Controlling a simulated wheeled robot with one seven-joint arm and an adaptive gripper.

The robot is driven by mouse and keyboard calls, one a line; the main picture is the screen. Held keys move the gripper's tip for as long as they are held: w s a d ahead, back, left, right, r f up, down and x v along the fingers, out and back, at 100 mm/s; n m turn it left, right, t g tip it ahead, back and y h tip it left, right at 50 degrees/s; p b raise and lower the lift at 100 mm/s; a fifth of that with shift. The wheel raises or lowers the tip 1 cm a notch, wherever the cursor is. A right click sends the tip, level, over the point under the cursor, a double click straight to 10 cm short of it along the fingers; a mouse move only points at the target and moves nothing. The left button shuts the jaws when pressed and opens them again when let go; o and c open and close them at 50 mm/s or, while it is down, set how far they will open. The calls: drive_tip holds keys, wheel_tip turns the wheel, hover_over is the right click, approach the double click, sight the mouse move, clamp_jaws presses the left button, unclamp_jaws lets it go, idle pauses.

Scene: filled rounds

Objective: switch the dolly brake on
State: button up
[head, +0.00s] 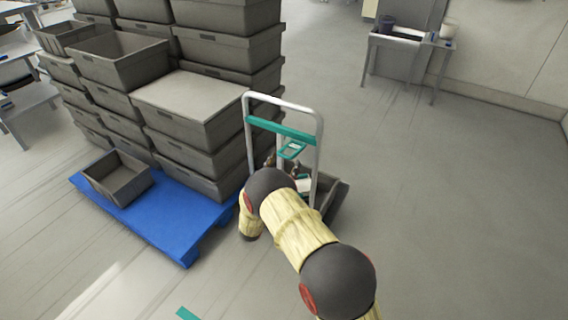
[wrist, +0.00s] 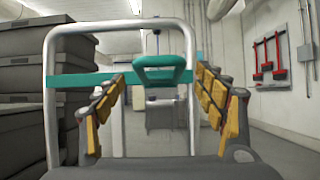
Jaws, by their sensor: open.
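The dolly has a pale tubular push frame (head: 319,135) with a teal crossbar (head: 262,124). A teal loop-shaped lever (head: 291,150), apparently the brake, sticks out from the crossbar. In the wrist view the lever (wrist: 160,68) is upper centre, in front of the crossbar (wrist: 75,81). My gripper (wrist: 162,80) is open and empty, its yellow-padded fingers to the left and right of the lever. I see no contact with it. In the head view my arm hides most of the gripper and much of the dolly's lower part.
Grey crates (head: 190,100) are stacked high on a blue pallet (head: 165,228) just left of the dolly. A small open crate (head: 118,180) sits on the pallet's front. The floor (head: 440,200) to the right is clear. A small table (head: 400,38) stands at the back wall.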

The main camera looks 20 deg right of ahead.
drive_tip(key=shift+a+r, duration=0.1)
drive_tip(key=v, duration=1.2)
